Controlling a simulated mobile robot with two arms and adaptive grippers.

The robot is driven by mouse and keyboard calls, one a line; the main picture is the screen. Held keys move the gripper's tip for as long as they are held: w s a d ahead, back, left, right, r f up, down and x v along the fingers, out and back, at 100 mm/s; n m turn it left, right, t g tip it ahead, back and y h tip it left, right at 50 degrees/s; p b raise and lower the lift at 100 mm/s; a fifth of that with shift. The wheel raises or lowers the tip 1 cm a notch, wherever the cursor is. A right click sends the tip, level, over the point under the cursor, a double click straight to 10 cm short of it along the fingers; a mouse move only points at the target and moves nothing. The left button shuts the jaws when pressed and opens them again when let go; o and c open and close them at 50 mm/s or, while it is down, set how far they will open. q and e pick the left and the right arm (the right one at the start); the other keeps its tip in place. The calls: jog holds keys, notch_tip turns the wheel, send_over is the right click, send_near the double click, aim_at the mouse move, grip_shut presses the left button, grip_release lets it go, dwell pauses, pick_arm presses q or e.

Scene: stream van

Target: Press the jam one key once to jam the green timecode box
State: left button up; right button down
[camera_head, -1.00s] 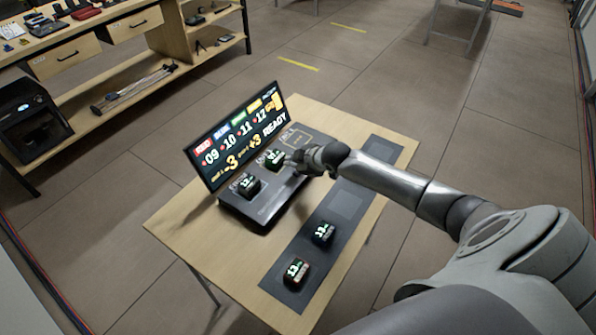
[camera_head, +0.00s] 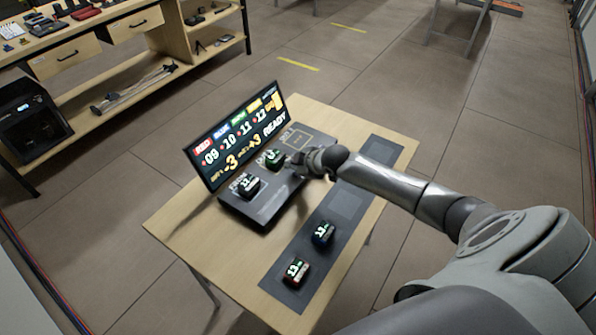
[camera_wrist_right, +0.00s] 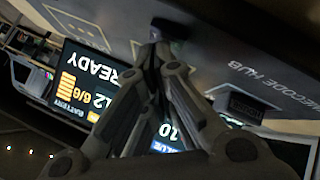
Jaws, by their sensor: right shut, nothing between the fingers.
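A dark timecode hub (camera_head: 268,207) with an upright display (camera_head: 238,137) stands on a wooden table. The display reads READY, with colored columns above. A box with green edges (camera_head: 273,157) sits on the hub near my right gripper (camera_head: 301,164). Another lit dark box (camera_head: 249,186) sits on the hub to the left. My right gripper is shut and empty, over the hub's right part. In the right wrist view its fingertips (camera_wrist_right: 157,48) are close to a small dark block (camera_wrist_right: 173,31) on the hub; contact cannot be told. Which key is jam one is not readable. My left gripper is not in view.
A dark mat (camera_head: 349,202) along the table's near side holds a blue-sided box (camera_head: 322,233) and a red-sided box (camera_head: 296,270). A wooden shelf unit (camera_head: 140,70) stands at the upper left. Bare tabletop (camera_head: 200,235) lies left of the hub.

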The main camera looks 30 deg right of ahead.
jog(key=shift+f, duration=0.25)
dwell(0.5)
jog(key=shift+r+p, duration=0.8)
jog(key=shift+r, duration=0.05)
jog(key=shift+r, duration=0.1)
notch_tip(320, 180, up, 5)
jog(key=p, duration=0.5)
jog(key=shift+s+f, duration=0.1)
jog(key=shift+f, duration=0.1)
dwell(0.3)
